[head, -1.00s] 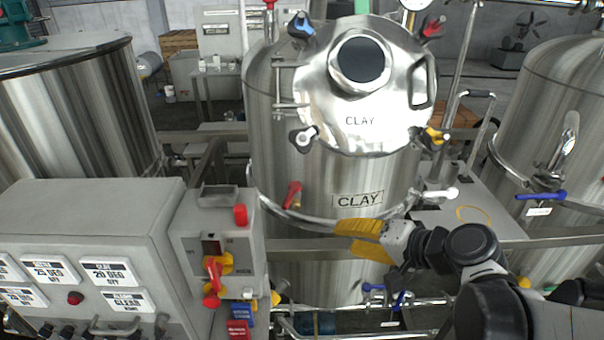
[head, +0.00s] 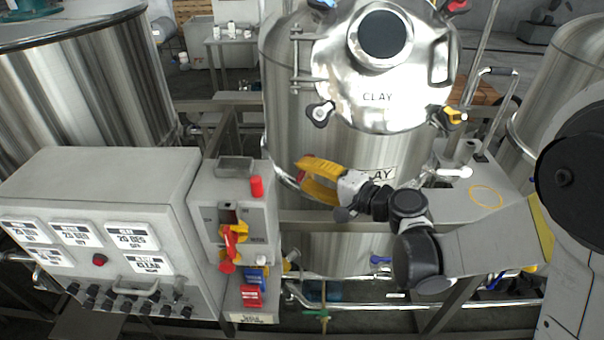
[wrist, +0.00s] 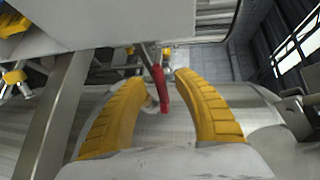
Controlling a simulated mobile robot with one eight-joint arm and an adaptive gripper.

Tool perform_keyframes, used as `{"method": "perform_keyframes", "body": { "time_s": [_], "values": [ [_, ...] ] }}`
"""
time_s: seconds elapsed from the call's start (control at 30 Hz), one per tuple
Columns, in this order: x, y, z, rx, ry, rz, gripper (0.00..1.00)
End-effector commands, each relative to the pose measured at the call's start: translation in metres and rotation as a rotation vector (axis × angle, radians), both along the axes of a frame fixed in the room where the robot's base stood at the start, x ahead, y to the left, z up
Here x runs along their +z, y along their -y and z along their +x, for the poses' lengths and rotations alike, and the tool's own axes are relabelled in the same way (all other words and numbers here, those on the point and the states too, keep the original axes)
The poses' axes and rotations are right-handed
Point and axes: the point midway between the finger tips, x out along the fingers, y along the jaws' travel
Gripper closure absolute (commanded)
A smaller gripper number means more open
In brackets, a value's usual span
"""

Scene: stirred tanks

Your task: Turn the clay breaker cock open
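The steel tank (head: 290,120) labelled CLAY stands in the middle of the head view. A red-handled cock is on its front left side. In the head view my gripper (head: 303,174) with yellow fingers covers most of it. In the wrist view the red handle (wrist: 161,90) stands lengthwise in the gap between the two yellow fingers of my gripper (wrist: 160,78). The fingers are open, with a visible gap on the handle's right side; contact on its left side is unclear.
A grey control box (head: 230,185) with a red-on-yellow switch (head: 233,240) stands left of my gripper. A labelled console (head: 90,180) is further left. A steel rail (head: 330,222) crosses below my gripper. The tank lid (head: 330,70) with clamp knobs is above.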

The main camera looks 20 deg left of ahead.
Motion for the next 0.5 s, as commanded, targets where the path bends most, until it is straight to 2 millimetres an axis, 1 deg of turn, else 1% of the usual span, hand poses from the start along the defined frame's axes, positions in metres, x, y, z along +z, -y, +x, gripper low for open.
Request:
{"method": "perform_keyframes", "body": {
  "time_s": [0.03, 0.13, 0.43, 0.47, 0.5],
  "values": [
    [-0.0015, -0.0052, 0.0022, 0.001, 0.001, 0.0, 0.64],
    [-0.0022, -0.0108, 0.0053, 0.0, 0.0, 0.0, 0.64],
    [-0.0024, -0.0126, 0.0063, -0.001, 0.0, -0.001, 0.64],
    [-0.0023, -0.0126, 0.0063, -0.001, 0.0, -0.001, 0.71],
    [-0.0023, -0.0125, 0.0063, -0.001, 0.0, -0.001, 0.84]
  ]
}}
